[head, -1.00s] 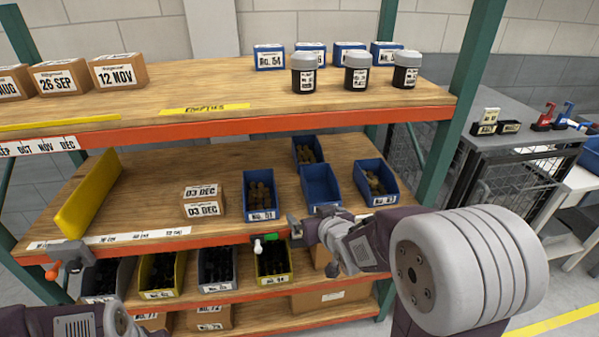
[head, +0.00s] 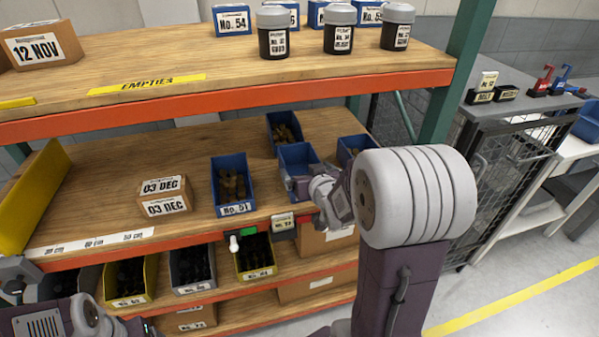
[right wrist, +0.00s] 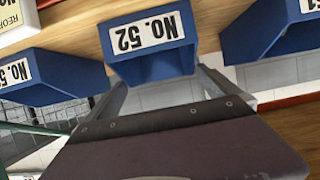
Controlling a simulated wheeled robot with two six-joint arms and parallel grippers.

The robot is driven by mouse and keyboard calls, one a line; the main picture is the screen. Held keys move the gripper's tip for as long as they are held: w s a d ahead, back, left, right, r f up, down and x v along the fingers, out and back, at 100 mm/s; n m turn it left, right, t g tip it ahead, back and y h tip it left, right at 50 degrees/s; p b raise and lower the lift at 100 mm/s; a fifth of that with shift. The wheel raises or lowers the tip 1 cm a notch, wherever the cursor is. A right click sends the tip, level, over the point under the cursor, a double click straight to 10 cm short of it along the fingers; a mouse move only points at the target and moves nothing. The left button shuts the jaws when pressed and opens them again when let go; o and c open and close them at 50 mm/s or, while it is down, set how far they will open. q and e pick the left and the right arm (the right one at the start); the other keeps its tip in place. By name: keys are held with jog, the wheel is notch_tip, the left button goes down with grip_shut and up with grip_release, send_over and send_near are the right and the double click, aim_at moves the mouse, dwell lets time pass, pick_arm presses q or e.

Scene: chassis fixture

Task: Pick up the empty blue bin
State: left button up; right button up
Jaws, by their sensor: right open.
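The empty blue bin (head: 296,154) stands on the middle shelf between two filled blue bins. No parts show inside it, though my right gripper covers its front. In the right wrist view its label reads No. 52 on the blue front (right wrist: 150,68), seen upside down. My right gripper (head: 306,187) is at the bin's front edge. It also shows in the right wrist view (right wrist: 163,82), open, with one finger on each side of the bin's front; I cannot tell if they touch it. My left gripper (head: 14,278) is at the lower left, away from the bin; its jaws are unclear.
Blue bin No. 51 (head: 232,184) with parts stands left, another filled bin (head: 284,131) behind, and one (head: 353,148) close right. The upper shelf (head: 150,112) overhangs, with an EMPTIES strip (head: 146,84). Its left half has free room. A yellow divider (head: 36,195) stands far left.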

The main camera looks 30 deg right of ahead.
jog(key=shift+x, duration=0.75)
send_over(301, 171)
jog(key=s+a, duration=0.2)
jog(key=s, duration=0.1)
jog(key=shift+w+f+b, duration=0.2)
jog(key=shift+f+b, duration=0.2)
jog(key=shift+f, duration=0.7)
jog(key=shift+s+r, duration=0.1)
jog(key=shift+s, duration=0.05)
jog(key=shift+c, duration=0.7)
jog(key=c, duration=1)
